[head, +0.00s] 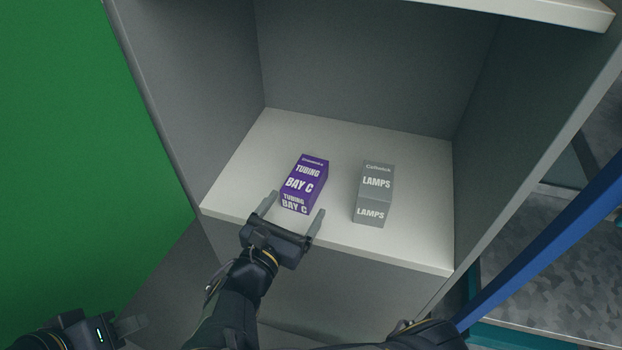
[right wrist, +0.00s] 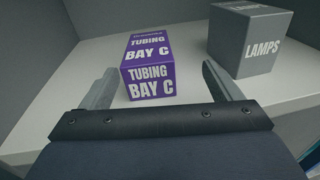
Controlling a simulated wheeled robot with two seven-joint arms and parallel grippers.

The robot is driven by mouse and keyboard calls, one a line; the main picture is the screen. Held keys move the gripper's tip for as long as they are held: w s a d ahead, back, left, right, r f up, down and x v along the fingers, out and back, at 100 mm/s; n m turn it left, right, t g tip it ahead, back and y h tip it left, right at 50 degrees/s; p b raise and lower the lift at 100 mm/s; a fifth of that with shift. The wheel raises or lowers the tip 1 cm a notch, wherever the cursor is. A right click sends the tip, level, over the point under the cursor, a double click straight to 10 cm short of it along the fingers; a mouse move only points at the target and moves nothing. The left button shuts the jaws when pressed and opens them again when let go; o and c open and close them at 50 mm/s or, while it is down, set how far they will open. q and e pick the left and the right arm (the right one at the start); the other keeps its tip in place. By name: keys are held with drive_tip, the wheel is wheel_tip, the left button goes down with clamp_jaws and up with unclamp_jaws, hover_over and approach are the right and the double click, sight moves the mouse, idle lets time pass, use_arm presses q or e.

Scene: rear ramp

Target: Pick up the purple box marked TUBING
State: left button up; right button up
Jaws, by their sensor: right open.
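The purple box marked TUBING BAY C (head: 304,184) stands on the left half of the pale shelf, and shows in the right wrist view (right wrist: 151,68). My right gripper (head: 295,206) is open and empty at the shelf's front edge. Its fingers point at the box's near face, one towards each side. In the right wrist view the fingers (right wrist: 158,72) are spread wider than the box, which sits just beyond them, left of the middle between them. My left gripper (head: 125,328) is at the bottom left corner, partly out of frame, away from the shelf.
A grey box marked LAMPS (head: 375,194) stands right of the purple box, with a gap between them. The shelf (head: 420,225) has side walls, a back wall and a board above (head: 540,10). A green panel (head: 80,150) is at left, a blue bar (head: 550,250) at right.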

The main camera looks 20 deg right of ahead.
sight(301, 181)
drive_tip(key=shift+w+a+r+n+t, duration=0.25)
drive_tip(key=shift+w+n+t, duration=0.15)
drive_tip(key=shift+w+n, duration=0.15)
drive_tip(key=x, duration=0.7)
drive_tip(key=shift+w+f+b, duration=0.15)
drive_tip(key=shift+f+b, duration=0.15)
drive_tip(key=shift+b, duration=0.05)
drive_tip(key=shift+a, duration=0.1)
drive_tip(key=shift+c, duration=0.4)
drive_tip(key=c, duration=1.1)
drive_tip(key=shift+r, duration=0.1)
